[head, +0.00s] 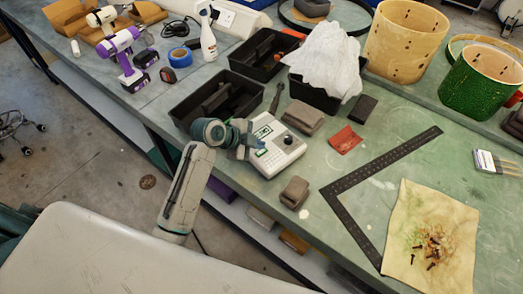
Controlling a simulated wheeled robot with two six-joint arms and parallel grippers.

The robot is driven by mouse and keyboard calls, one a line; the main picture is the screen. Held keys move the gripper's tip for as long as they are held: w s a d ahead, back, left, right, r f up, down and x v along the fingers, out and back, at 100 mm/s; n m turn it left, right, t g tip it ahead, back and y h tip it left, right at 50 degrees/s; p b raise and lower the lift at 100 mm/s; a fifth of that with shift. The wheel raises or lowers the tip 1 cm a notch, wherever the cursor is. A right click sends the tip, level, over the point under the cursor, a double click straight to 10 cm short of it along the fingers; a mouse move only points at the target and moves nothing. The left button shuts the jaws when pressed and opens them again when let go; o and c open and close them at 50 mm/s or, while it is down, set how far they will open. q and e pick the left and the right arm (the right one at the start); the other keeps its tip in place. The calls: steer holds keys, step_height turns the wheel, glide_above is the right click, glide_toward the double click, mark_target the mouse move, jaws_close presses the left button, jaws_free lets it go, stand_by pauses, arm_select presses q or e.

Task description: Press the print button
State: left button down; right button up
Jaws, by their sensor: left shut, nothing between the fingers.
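A light grey-white box device (278,158) with a black knob and a green-marked panel stands on the green bench. The print button cannot be made out for certain; part of the device's left side is hidden by my gripper. My left gripper (254,140) is shut and empty. Its tips are at the left edge of the device, over or against its green-marked panel; I cannot tell whether they touch. My right gripper is not in view.
Black trays (217,97) lie behind the device, one holding a white cloth (326,62). Brown blocks (302,117), a red sandpaper piece (345,139) and a black steel square (385,170) lie to the right. Drum shells (405,42) stand at the back right.

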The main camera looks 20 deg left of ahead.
mark_target(258, 153)
arm_select(q)
steer(key=shift+f, duration=0.2)
steer(key=shift+f, duration=0.3)
steer(key=shift+f+b, duration=0.4)
steer(key=shift+b, duration=0.1)
stand_by(0.7)
steer(key=shift+r, duration=0.1)
steer(key=shift+r+p, duration=0.8)
step_height(258, 153, up, 6)
steer(key=p, duration=0.5)
stand_by(0.6)
